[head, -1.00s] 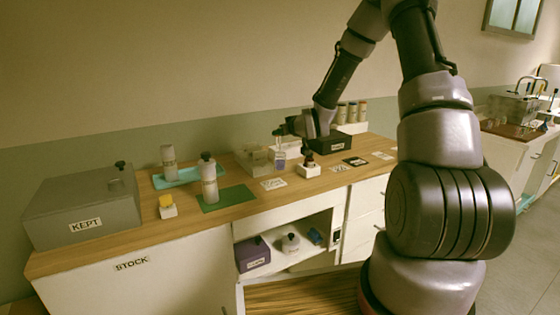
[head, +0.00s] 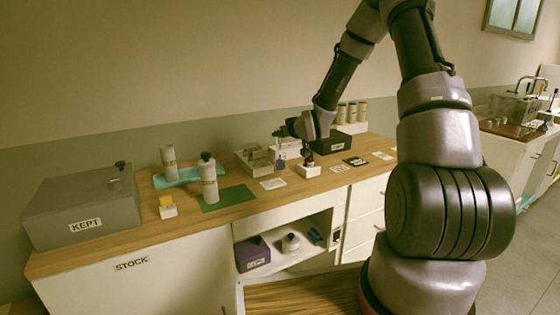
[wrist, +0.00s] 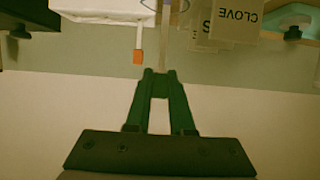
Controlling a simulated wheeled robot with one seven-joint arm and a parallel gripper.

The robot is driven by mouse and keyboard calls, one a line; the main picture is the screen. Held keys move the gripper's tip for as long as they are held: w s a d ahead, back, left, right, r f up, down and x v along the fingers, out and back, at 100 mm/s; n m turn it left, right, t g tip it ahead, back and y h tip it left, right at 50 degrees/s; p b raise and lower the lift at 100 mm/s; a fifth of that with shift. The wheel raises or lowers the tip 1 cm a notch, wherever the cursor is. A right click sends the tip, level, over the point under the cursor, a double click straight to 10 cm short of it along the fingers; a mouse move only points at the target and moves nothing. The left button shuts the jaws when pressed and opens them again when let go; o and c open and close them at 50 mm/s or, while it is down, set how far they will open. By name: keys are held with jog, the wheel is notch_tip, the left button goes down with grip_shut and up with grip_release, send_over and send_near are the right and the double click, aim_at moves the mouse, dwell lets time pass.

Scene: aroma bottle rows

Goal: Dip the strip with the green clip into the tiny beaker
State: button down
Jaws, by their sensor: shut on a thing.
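My gripper (head: 281,132) is over the back right of the counter, among small containers. In the wrist view my gripper (wrist: 157,78) has its green fingers close together on a thin pale strip (wrist: 166,48), which runs away from the fingertips to the top edge. The clip on this strip cannot be told apart from the green fingers. A small bluish glass vessel (head: 281,163), perhaps the tiny beaker, stands below the gripper in the head view. Whether the strip is inside any vessel cannot be told.
An orange tab (wrist: 138,57) hangs at a white block (wrist: 105,10) beside the strip. A CLOVE label (wrist: 238,18) is close on the other side. A dark bottle in a white holder (head: 309,171) stands right of the vessel. A grey KEPT box (head: 80,205) is far left.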

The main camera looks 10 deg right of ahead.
jog(key=shift+r, duration=3.05)
